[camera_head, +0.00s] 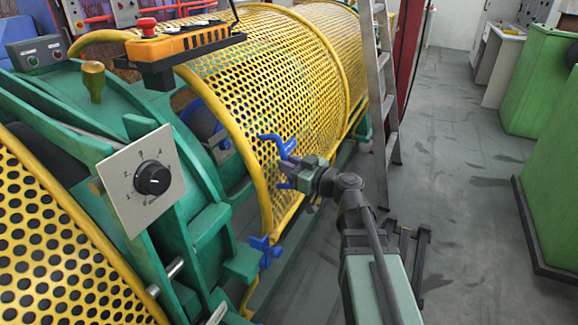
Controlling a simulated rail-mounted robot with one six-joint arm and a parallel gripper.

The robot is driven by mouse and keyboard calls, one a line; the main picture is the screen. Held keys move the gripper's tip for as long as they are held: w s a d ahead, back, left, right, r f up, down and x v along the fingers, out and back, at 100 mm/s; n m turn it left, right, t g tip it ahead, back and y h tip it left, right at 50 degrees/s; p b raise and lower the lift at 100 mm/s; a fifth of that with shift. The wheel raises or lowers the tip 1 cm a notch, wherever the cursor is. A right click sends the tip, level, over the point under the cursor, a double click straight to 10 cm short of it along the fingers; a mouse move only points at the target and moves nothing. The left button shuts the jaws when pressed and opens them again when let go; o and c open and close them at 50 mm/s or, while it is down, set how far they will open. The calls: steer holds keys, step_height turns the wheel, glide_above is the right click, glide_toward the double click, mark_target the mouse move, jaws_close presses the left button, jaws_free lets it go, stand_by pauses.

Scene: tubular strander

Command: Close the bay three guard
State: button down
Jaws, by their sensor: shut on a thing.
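A yellow perforated curved guard (262,75) spans the green machine in the middle of the view. A blue handle (271,143) sits on its near lower side. My gripper (287,170) is shut on this handle, and its jaws partly hide it. The guard's lower edge hangs beside the machine's green frame. I cannot tell whether it is fully seated. A blue latch-like part (265,251) is on the frame below the guard's near end. No bay number is readable on the guard.
A dial plate (145,180) and another yellow perforated guard (50,255) are at left. An orange pendant box (180,42) rests above the guard. A stepladder (382,90) stands behind my arm. Grey floor (465,190) is open at right, bounded by green cabinets (550,150).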

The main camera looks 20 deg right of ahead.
steer(key=shift+s+a+f, duration=0.1)
steer(key=shift+s+a, duration=0.05)
steer(key=c, duration=1.1)
jaws_free()
steer(key=shift+o, duration=0.2)
steer(key=shift+s, duration=0.1)
steer(key=v, duration=1)
steer(key=shift+s+d, duration=0.2)
steer(key=shift+d, duration=0.05)
